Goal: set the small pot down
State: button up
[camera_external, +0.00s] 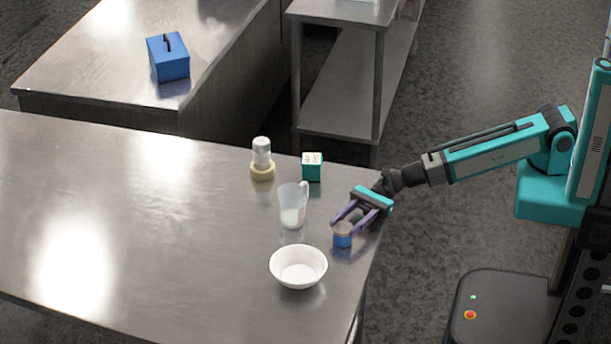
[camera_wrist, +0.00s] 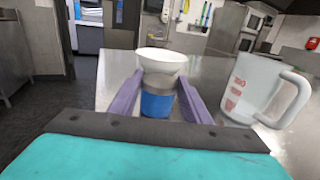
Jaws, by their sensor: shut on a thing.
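The small pot (camera_external: 343,240) is a short blue cylinder with a greyish upper part, near the right edge of the steel table. My gripper (camera_external: 343,228) reaches in from the right, with its purple fingers shut on the pot's sides. In the wrist view the blue pot (camera_wrist: 157,104) stands upright between the two fingers (camera_wrist: 158,100). The pot is at or very near the tabletop; I cannot tell whether its base touches it.
A white bowl (camera_external: 298,279) sits just in front-left of the pot. A clear measuring jug (camera_external: 292,208) stands behind-left. A white-topped shaker in a yellowish base (camera_external: 262,165) and a teal box (camera_external: 312,170) are farther back. The table's left side (camera_external: 120,215) is clear.

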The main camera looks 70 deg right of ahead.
jog(key=shift+f, duration=0.1)
jog(key=o, duration=1.1)
jog(key=shift+o, duration=0.2)
jog(key=shift+b+v, duration=0.5)
jog(key=shift+v, duration=0.7)
jog(key=v, duration=0.1)
jog(key=p+v, duration=0.1)
jog(key=v, duration=0.2)
jog(key=shift+r, duration=0.3)
jog(key=p+v, duration=0.2)
jog(key=p, duration=0.2)
jog(key=shift+s+d+p, duration=0.1)
jog(key=shift+d+p, duration=0.2)
jog(key=shift+p, duration=0.1)
jog(key=shift+p+v, duration=1.35)
jog(key=shift+v, duration=0.1)
jog(key=shift+f, duration=0.25)
